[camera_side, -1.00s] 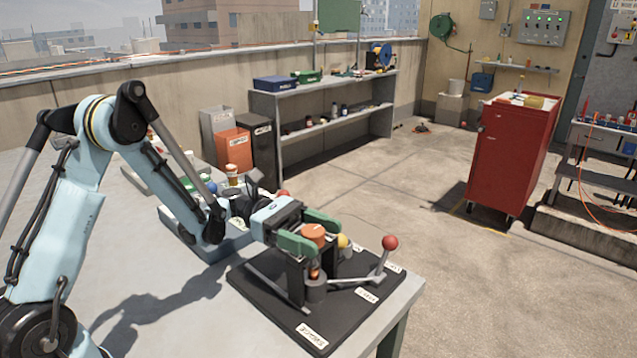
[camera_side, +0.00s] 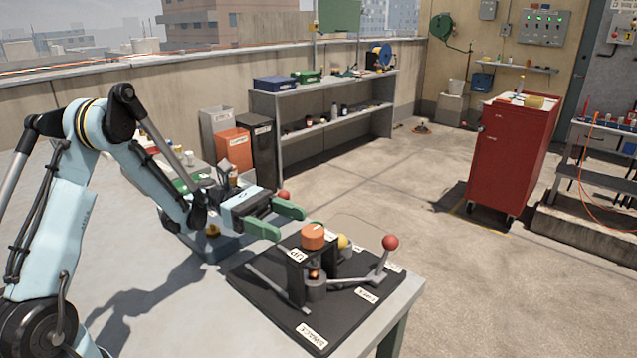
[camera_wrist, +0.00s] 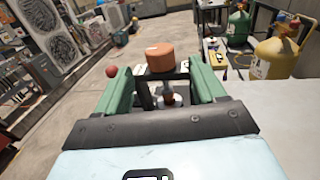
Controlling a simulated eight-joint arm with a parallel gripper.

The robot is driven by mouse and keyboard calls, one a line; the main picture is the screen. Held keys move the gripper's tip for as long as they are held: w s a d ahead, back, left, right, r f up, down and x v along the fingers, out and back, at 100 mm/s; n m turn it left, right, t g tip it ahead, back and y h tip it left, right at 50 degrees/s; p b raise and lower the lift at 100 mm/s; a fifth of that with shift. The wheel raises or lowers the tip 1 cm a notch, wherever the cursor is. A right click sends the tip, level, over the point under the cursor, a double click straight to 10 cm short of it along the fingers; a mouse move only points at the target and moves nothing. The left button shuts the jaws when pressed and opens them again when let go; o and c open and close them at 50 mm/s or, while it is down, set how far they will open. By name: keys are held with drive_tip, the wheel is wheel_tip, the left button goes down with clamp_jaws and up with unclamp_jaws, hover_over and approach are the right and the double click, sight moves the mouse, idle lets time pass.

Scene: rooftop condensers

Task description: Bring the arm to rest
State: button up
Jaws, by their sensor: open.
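My gripper (camera_side: 284,222) is open and empty, its green fingers behind and to the left of the orange knob in the side view. The orange round knob (camera_side: 313,236) tops a dark stand on a black base plate (camera_side: 262,291) at the table's near corner. In the wrist view the orange knob (camera_wrist: 160,57) shows ahead, between the open fingers (camera_wrist: 163,88) in the picture. A red ball-topped lever (camera_side: 389,243) leans up at the plate's right. A yellow ball (camera_side: 344,241) is partly hidden behind the knob.
The grey table (camera_side: 150,270) is clear at the front left. Bins and small bottles stand behind my arm. A red cabinet (camera_side: 507,150) stands on the floor at right. A yellow gas cylinder (camera_wrist: 277,58) shows at right in the wrist view.

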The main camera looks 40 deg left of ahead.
drive_tip(key=w+r+t+y, duration=0.4)
drive_tip(key=w+r+y, duration=0.1)
drive_tip(key=r+y, duration=0.2)
drive_tip(key=s+f+m+y, duration=0.3)
drive_tip(key=s+m+y, duration=0.2)
drive_tip(key=m, duration=0.5)
drive_tip(key=s+d+f+m+y, duration=0.1)
drive_tip(key=s+f+m+y, duration=0.2)
drive_tip(key=s+m, duration=0.6)
drive_tip(key=m+y, duration=0.1)
drive_tip(key=y, duration=0.1)
drive_tip(key=shift+s+f+y, duration=0.15)
drive_tip(key=shift+y, duration=0.25)
